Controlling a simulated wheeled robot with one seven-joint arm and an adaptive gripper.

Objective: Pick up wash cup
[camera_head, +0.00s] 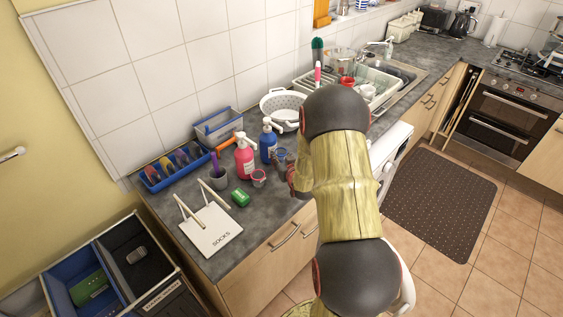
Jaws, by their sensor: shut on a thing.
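My gripper (284,166) is small in view, at the front of the grey worktop beside my arm. It is shut on a small grey-blue cup (281,154), just right of the blue pump bottle's base. Whether the cup touches the worktop or is raised cannot be told. My arm hides part of the gripper. A small pink-red cup (259,178) stands apart to the left of the gripper, below the red pump bottle (244,156). Which of the two is the wash cup is not clear from the view.
A sink with a dish rack (382,86) lies beyond. The worktop's front right corner is bare.

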